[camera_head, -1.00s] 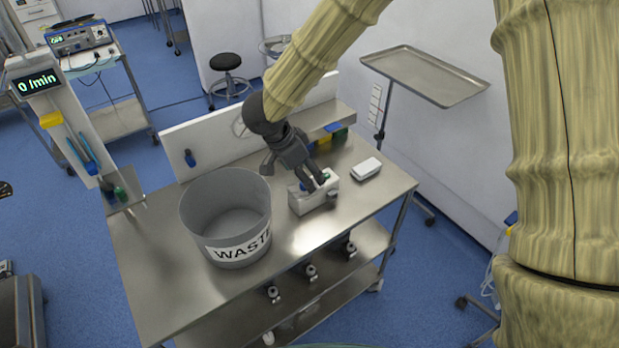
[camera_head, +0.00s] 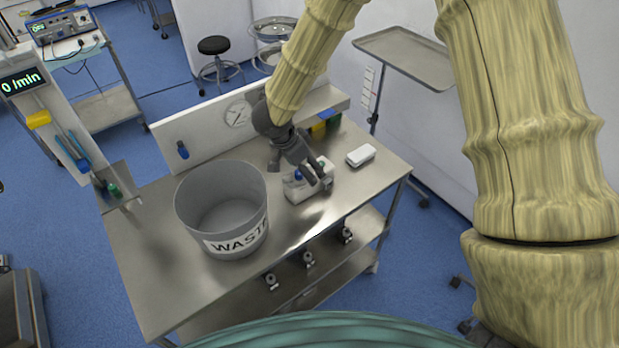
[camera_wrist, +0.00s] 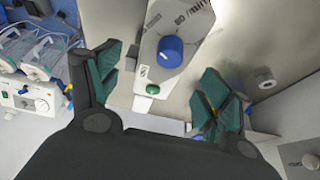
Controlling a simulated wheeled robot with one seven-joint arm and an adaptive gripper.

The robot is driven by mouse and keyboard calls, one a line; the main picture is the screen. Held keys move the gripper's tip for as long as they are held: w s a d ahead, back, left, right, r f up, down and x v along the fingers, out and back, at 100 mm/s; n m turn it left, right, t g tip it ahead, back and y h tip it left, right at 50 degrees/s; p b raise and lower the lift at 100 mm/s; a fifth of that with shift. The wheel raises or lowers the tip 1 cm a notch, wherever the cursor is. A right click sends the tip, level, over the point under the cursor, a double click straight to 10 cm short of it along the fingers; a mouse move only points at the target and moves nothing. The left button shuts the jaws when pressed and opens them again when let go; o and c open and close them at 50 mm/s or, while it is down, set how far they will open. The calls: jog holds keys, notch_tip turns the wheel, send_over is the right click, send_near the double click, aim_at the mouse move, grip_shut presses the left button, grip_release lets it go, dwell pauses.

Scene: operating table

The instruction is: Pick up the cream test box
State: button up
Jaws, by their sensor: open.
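A small cream box (camera_head: 296,190) with a blue knob stands on the steel table beside the waste bin. In the wrist view the box (camera_wrist: 146,73) shows a blue knob, a green button and printed lettering. My gripper (camera_head: 312,173) is at the box and partly covers it in the head view. In the wrist view my gripper (camera_wrist: 160,88) is open, one green-padded finger to each side of the box's near end, with gaps visible. I cannot tell how far the fingertips are above the box.
A grey waste bin (camera_head: 221,207) stands left of the box. A small white box (camera_head: 361,155) lies to its right. Coloured items (camera_head: 325,125) stand behind my gripper at the back panel. The table's (camera_head: 170,290) front left is clear.

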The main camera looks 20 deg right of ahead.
jog(key=shift+x, duration=1.35)
jog(key=c, duration=1.4)
jog(key=shift+o, duration=0.2)
jog(key=shift+r, duration=0.1)
